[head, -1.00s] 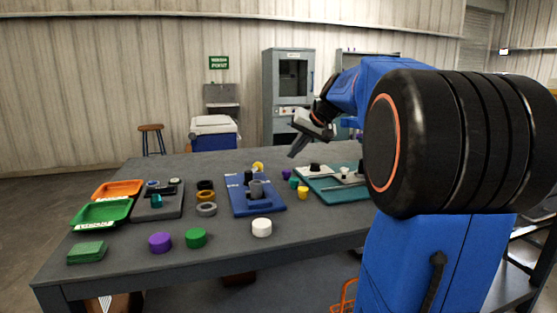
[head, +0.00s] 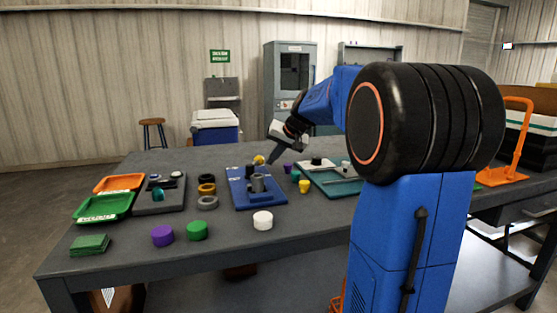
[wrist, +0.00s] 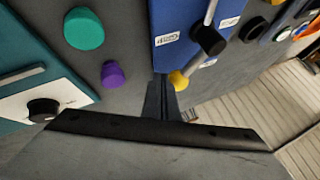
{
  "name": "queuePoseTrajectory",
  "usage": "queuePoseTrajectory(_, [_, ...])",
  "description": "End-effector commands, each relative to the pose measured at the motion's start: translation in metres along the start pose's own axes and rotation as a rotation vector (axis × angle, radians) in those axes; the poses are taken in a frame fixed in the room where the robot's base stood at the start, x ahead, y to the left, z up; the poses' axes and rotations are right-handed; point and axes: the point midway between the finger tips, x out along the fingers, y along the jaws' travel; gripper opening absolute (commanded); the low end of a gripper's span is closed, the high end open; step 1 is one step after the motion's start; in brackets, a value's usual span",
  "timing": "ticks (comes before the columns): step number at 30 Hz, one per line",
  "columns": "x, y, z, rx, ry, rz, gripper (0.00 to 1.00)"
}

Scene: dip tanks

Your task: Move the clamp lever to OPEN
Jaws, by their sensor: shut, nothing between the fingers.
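The clamp fixture is a blue board (head: 240,200) on the table, left of my gripper in the head view.
Right of the board are a teal cylinder (wrist: 84,28), a purple one (wrist: 112,74) and a teal tray (head: 330,182) with a black knob. Black and grey rings (head: 207,202) lie left of the board. A white cylinder (head: 263,221) stands in front.

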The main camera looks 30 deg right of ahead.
Motion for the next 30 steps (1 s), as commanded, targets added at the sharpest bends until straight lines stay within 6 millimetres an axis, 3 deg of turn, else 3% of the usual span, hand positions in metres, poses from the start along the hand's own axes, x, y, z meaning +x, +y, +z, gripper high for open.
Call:
queuePoseTrajectory(17, [0.002, -0.002, -0.002, -0.016, -0.009, -0.01, 0.0])
queuePoseTrajectory(30, [0.019, -0.016, -0.015, -0.224, -0.13, -0.138, 0.0])
